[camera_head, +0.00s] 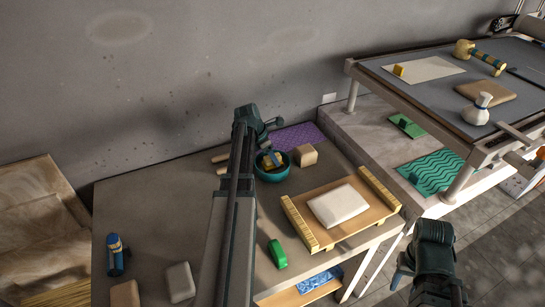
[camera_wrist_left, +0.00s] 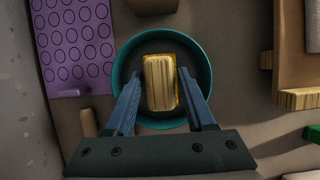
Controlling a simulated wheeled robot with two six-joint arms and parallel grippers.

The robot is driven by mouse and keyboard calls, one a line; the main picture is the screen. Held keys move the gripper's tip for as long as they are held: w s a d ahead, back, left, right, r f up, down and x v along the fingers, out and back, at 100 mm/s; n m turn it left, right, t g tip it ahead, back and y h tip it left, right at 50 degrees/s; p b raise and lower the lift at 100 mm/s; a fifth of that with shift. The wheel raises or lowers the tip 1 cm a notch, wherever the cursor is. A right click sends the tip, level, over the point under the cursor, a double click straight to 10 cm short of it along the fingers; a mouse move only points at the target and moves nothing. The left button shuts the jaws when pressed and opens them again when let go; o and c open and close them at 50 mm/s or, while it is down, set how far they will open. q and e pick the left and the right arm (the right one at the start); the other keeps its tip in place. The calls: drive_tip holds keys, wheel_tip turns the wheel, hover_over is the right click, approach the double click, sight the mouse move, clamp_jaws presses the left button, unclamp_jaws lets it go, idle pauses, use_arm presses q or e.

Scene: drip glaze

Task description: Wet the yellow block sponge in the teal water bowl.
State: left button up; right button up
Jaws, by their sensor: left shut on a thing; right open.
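The teal water bowl (camera_head: 273,177) stands on the table towards the back; in the left wrist view its rim (camera_wrist_left: 206,72) rings the sponge. The yellow block sponge (camera_wrist_left: 160,82) is inside the bowl's outline, with a pale tan upper face and yellow edges. My left gripper (camera_wrist_left: 159,76) is shut on the sponge, one blue finger along each side. In the head view the left gripper (camera_head: 271,160) reaches down into the bowl. How deep the sponge sits and the water level cannot be told. My right gripper (camera_head: 399,275) is open, at the lower right, away from the bowl.
A tan block (camera_head: 304,155) stands close beside the bowl, and a purple mat (camera_head: 298,137) lies behind it. A wooden board (camera_head: 365,218) with a white slab (camera_head: 338,204) lies to the right. A green object (camera_head: 277,254) is in front. A raised table stands at right.

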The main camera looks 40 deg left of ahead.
use_arm(q)
drive_tip(key=shift+r+p, duration=4.6)
drive_tip(key=shift+r, duration=0.05)
drive_tip(key=shift+f, duration=0.1)
use_arm(e)
wheel_tip(320, 180, up, 9)
use_arm(q)
drive_tip(key=shift+d, duration=0.1)
